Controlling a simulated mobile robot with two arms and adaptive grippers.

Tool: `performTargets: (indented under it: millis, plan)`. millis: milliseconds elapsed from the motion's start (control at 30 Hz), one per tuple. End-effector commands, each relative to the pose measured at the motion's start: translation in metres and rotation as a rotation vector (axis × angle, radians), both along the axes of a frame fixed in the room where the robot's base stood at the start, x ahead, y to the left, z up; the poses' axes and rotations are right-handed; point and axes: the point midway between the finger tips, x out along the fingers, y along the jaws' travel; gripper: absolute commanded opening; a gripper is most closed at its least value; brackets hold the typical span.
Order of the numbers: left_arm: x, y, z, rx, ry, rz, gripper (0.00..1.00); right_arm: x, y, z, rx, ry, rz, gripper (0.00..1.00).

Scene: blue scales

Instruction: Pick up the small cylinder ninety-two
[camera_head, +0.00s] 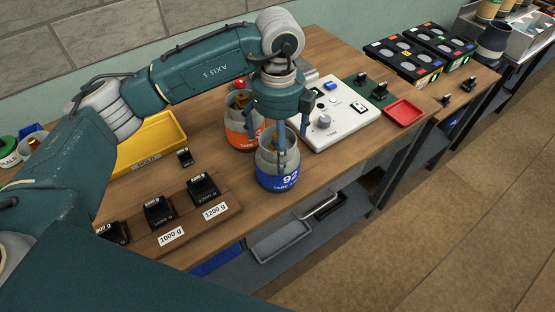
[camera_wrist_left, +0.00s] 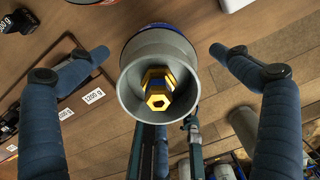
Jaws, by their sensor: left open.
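The small cylinder ninety-two (camera_head: 277,178) stands upright near the table's front edge, with a grey top and a blue band marked 92. It also shows in the left wrist view (camera_wrist_left: 158,88), with a grey collar around a brass valve. My left gripper (camera_head: 279,136) is open and points down over the cylinder's top. In the left wrist view, its blue fingers (camera_wrist_left: 158,54) stand on either side of the collar, with a visible gap on both sides. My right gripper is not in view.
An orange-banded cylinder (camera_head: 240,135) stands close behind on the left. Black weights on a wooden rack (camera_head: 185,228), a yellow bin (camera_head: 150,145) and a red tray (camera_head: 404,111) share the table.

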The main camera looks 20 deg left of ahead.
Motion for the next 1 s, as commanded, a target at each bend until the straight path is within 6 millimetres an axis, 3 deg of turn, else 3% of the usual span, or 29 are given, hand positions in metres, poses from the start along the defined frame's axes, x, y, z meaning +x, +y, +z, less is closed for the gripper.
performTargets:
  millis: [133,300,567,900,933,1000]
  plan:
    - [-0.003,0.002,-0.019,0.002,0.006,0.001,1.00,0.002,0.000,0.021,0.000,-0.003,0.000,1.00]
    - [-0.002,0.001,-0.041,0.000,0.004,-0.001,1.00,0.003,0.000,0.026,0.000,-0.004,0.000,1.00]
    - [-0.002,0.001,-0.046,0.000,0.001,-0.001,1.00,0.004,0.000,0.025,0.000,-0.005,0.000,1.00]
    - [-0.002,0.001,-0.046,-0.002,0.001,-0.001,0.34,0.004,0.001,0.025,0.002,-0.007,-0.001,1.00]
    - [-0.002,0.001,-0.046,-0.002,0.001,-0.001,0.29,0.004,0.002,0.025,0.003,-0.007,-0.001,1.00]
    - [-0.001,0.000,-0.044,-0.003,-0.002,-0.001,0.29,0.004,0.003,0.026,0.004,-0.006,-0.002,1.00]
